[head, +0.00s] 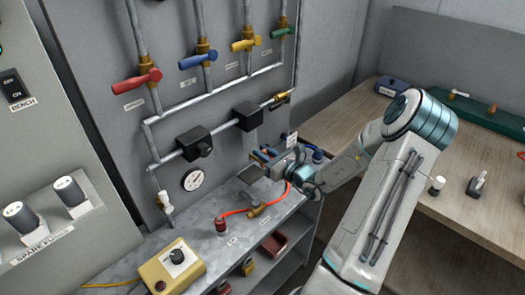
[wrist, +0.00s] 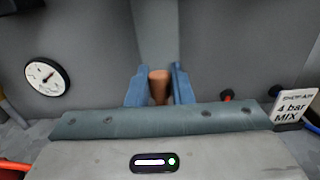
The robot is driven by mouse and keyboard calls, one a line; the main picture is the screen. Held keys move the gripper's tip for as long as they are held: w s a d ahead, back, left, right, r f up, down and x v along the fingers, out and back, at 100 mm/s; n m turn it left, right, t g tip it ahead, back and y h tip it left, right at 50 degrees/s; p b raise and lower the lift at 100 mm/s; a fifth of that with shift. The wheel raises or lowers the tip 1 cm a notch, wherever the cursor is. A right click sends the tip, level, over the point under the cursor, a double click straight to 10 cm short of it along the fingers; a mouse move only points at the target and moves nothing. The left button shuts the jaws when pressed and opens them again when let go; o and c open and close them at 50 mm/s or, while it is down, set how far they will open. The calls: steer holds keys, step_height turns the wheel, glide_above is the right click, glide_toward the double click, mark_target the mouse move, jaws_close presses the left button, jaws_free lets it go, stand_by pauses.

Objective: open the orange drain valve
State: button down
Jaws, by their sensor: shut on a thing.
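The orange drain valve (wrist: 158,86) shows in the wrist view as a small orange-brown cylinder below a pale vertical bowl or strip. My gripper (wrist: 158,88) has its two blue fingers on either side of it, shut on it. In the head view my gripper (head: 262,157) reaches in from the right to the panel, below the right black unit (head: 247,115). The valve itself is hidden there behind the fingers.
A round gauge (head: 193,180) is left of my gripper. A small sign (head: 291,140) is close on its right. A red hose (head: 252,212) curves over the metal shelf (head: 205,232) below. Several coloured valve handles are higher on the panel.

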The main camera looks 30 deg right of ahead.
steer(key=shift+r, duration=0.1)
steer(key=c, duration=1.3)
jaws_free()
steer(key=shift+d, duration=0.1)
steer(key=b+v, duration=0.2)
steer(key=v, duration=1.2)
steer(key=shift+b, duration=0.4)
